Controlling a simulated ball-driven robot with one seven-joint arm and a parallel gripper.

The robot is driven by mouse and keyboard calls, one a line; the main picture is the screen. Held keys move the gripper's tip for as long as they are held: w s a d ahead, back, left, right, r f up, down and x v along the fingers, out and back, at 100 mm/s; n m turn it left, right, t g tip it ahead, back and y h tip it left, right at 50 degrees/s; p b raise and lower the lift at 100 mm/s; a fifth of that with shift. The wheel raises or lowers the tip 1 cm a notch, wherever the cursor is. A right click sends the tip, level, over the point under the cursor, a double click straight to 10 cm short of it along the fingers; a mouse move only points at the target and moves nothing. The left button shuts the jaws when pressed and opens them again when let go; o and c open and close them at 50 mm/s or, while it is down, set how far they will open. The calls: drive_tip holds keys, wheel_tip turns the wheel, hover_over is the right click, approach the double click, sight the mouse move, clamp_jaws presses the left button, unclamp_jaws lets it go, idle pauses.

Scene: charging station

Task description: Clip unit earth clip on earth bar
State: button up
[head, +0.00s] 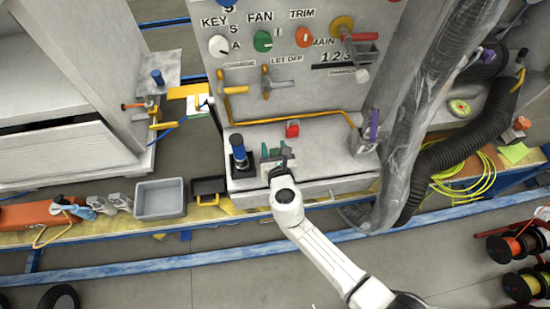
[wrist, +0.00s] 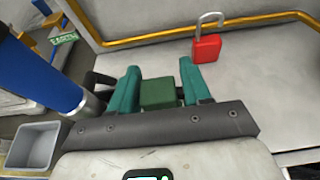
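My gripper (head: 274,153) is over the front of the grey worktop. In the wrist view its two teal fingers (wrist: 160,88) are spread apart. A small green block (wrist: 158,94) shows between them, with a gap on the right side; I cannot tell whether it is the earth clip. A dark curved piece (wrist: 97,82) is partly hidden behind the left finger. In the wrist view a green label (wrist: 64,38), apparently reading EARTH, is at upper left. In the head view a short yellow bar (head: 186,91) left of the panel may be the earth bar.
A blue upright cylinder (head: 238,148) stands close left of my gripper. A red padlock (head: 292,129) is behind it. A yellow pipe (head: 290,117) runs along the panel's foot. A grey bin (head: 160,199) is at left, and a black ribbed hose (head: 435,160) at right.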

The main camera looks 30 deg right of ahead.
drive_tip(key=c, duration=0.8)
drive_tip(key=shift+o, duration=0.2)
